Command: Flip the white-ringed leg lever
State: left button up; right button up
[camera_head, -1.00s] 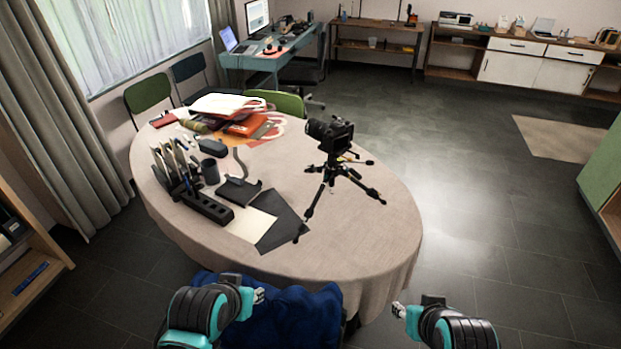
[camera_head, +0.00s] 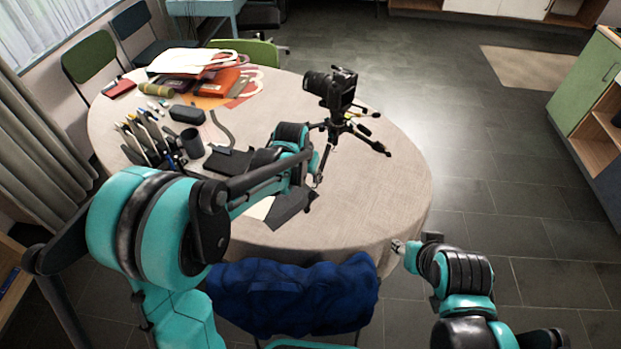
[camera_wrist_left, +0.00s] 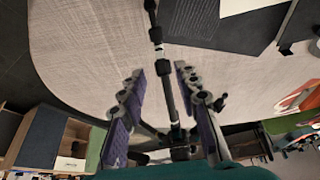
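A black camera (camera_head: 332,88) stands on a small black tripod (camera_head: 343,125) near the table's right edge. In the left wrist view one tripod leg (camera_wrist_left: 166,85) runs down the middle, with a thin pale ring (camera_wrist_left: 159,46) around it near a dark joint. The lever itself is too small to make out. My left gripper (camera_head: 316,178) is beside the tripod's near side. In the left wrist view its two fingers (camera_wrist_left: 160,85) are apart, one on each side of the leg, with gaps visible. My right gripper (camera_head: 398,247) is off the table's near right edge, too small to read.
The oval table (camera_head: 370,205) is bare at its front right. A pen holder (camera_head: 140,140), a dark cup (camera_head: 192,144) and a case (camera_head: 187,114) stand on its left. Bags and books (camera_head: 215,80) lie at the back. A blue-draped chair (camera_head: 295,295) stands at the front.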

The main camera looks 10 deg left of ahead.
aim_at(314, 185)
pick_arm(q)
jog(key=b+x, duration=0.3)
jog(key=x, duration=0.4)
jog(key=shift+w+d+f, duration=0.1)
jog(key=shift+w+f, duration=0.05)
jog(key=shift+f, duration=0.15)
grip_shut()
